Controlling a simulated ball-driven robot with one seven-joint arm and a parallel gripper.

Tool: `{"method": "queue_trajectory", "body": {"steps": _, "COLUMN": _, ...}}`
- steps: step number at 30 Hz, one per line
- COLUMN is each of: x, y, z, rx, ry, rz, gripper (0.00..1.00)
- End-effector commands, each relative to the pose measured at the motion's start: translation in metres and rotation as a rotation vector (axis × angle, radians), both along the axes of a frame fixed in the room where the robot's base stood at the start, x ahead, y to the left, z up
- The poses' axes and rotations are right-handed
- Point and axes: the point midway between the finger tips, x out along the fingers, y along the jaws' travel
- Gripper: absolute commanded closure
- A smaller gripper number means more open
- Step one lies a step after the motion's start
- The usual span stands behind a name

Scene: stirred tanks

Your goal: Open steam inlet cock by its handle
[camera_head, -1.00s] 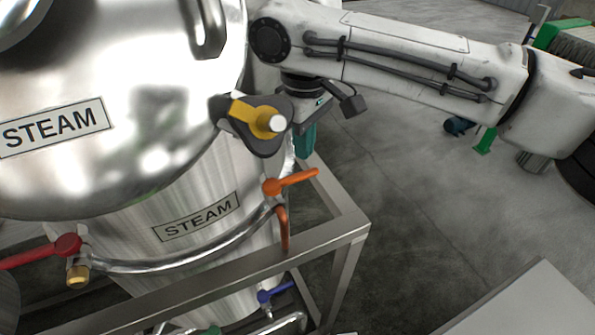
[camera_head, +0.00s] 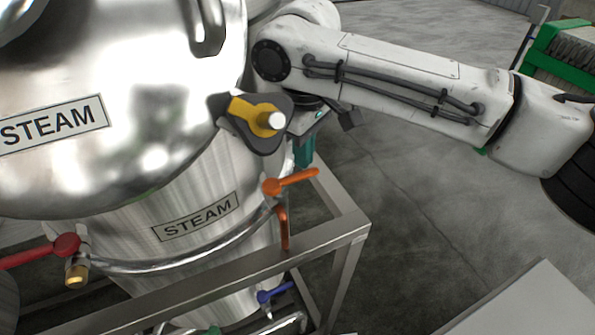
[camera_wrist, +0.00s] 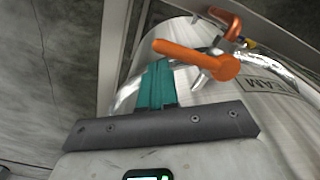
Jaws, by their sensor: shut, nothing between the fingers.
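An orange lever handle (camera_head: 291,182) sits on a cock at the right side of the steel tank, near the lower STEAM plate (camera_head: 197,217). It points right and slightly up in the head view. In the wrist view the orange handle (camera_wrist: 193,58) lies just beyond my fingertips, its free end pointing left. My gripper (camera_head: 303,157) has teal fingers, partly hidden behind the dark bracket, and is above the handle in the head view. In the wrist view my gripper (camera_wrist: 157,72) is shut and empty. A small gap or light contact with the handle cannot be told.
A dark bracket with a yellow lever (camera_head: 257,116) juts from the tank close to my wrist. A steel frame rail (camera_head: 230,270) runs below. A red handle (camera_head: 40,250) is at left and a blue handle (camera_head: 274,292) is low. Floor is open to the right.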

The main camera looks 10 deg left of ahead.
Motion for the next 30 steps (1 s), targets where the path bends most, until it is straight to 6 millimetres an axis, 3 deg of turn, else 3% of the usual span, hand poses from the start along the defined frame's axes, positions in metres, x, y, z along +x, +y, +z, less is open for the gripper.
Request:
{"method": "queue_trajectory", "body": {"steps": 14, "x": 0.0, "y": 0.0, "z": -0.013, "rx": -0.001, "ry": 0.0, "rz": 0.0, "gripper": 1.0}}
{"method": "queue_trajectory", "body": {"steps": 30, "x": -0.008, "y": -0.005, "z": -0.014, "rx": -0.002, "ry": 0.003, "rz": 0.0, "gripper": 1.0}}
